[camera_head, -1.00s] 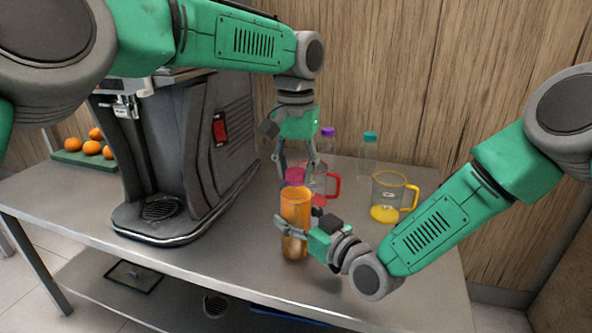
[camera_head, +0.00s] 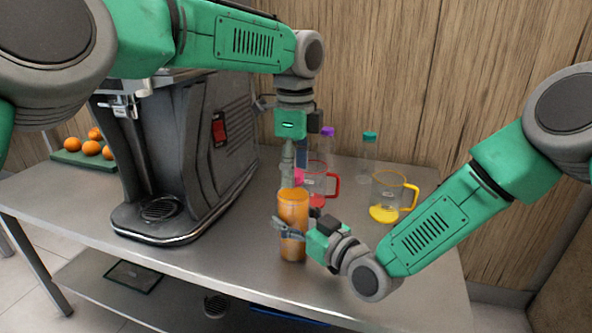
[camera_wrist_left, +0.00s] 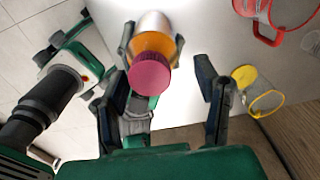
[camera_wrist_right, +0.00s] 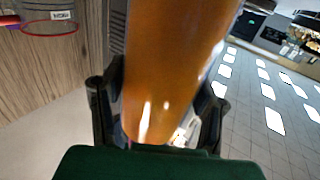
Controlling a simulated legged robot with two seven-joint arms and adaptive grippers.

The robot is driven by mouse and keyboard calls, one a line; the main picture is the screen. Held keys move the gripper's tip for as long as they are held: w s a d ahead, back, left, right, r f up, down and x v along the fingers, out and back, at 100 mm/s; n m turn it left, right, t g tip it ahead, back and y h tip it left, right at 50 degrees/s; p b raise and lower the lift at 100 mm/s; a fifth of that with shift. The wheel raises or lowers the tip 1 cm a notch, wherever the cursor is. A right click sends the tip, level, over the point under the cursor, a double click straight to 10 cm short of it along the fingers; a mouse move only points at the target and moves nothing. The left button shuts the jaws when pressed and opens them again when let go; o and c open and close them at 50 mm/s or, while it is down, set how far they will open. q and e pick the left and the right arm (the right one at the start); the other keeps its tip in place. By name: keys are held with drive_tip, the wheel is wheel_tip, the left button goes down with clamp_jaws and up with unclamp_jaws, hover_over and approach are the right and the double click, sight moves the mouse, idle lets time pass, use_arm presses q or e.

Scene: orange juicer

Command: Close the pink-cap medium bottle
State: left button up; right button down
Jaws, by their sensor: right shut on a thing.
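The medium bottle (camera_head: 293,212) is filled with orange juice and stands upright near the table's front. Its pink cap (camera_wrist_left: 150,74) sits on its top in the left wrist view; I cannot tell how tightly. In the head view the cap (camera_head: 299,176) is partly hidden by my left gripper. My left gripper (camera_head: 288,180) points down over the bottle; its fingers (camera_wrist_left: 161,75) are spread apart, with the cap nearer the left finger. My right gripper (camera_head: 283,229) is shut around the bottle's body, which fills the right wrist view (camera_wrist_right: 170,65).
A red-handled jug (camera_head: 316,182) stands just behind the bottle, a yellow-handled jug (camera_head: 386,196) to the right. Purple-cap (camera_head: 327,145) and teal-cap (camera_head: 369,152) bottles stand at the back. The juicer (camera_head: 180,150) and an orange tray (camera_head: 75,157) are left.

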use_arm(q)
drive_tip(key=shift+s, duration=0.15)
use_arm(e)
drive_tip(key=shift+w+d+f, duration=0.1)
use_arm(q)
drive_tip(key=shift+r, duration=0.15)
wheel_tip(320, 180, up, 12)
use_arm(e)
drive_tip(key=shift+d, duration=0.1)
idle(0.3)
use_arm(q)
drive_tip(key=shift+d+f, duration=0.1)
drive_tip(key=shift+f, duration=0.1)
drive_tip(key=shift+w, duration=0.2)
use_arm(e)
drive_tip(key=shift+c, duration=2.4)
unclamp_jaws()
drive_tip(key=shift+w, duration=0.1)
drive_tip(key=v, duration=1.2)
